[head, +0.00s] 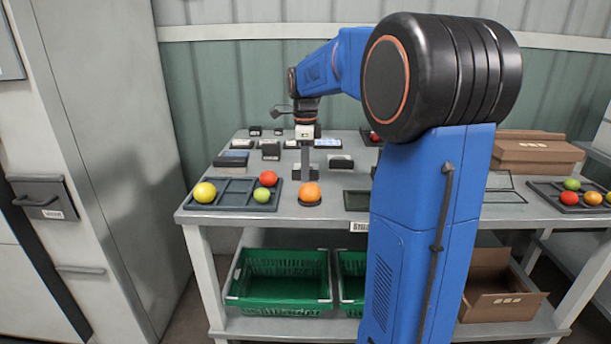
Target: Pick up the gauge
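A small device with a pale face (304,131) sits at the top of a grey upright post (307,156) on the table. It may be the gauge, but it is too small to be sure. My gripper (306,118) points down directly over this pale-faced device, at the end of my blue arm. Its fingers are too small and dark to make out, so I cannot tell whether they are open or shut, or whether they touch the device.
An orange tomato (310,191) rests on a dark round base in front of the post. A divided tray (234,186) holding several tomatoes is to its left. Small dark devices lie around on the grey table (330,209). My arm hides part of the table's right side.

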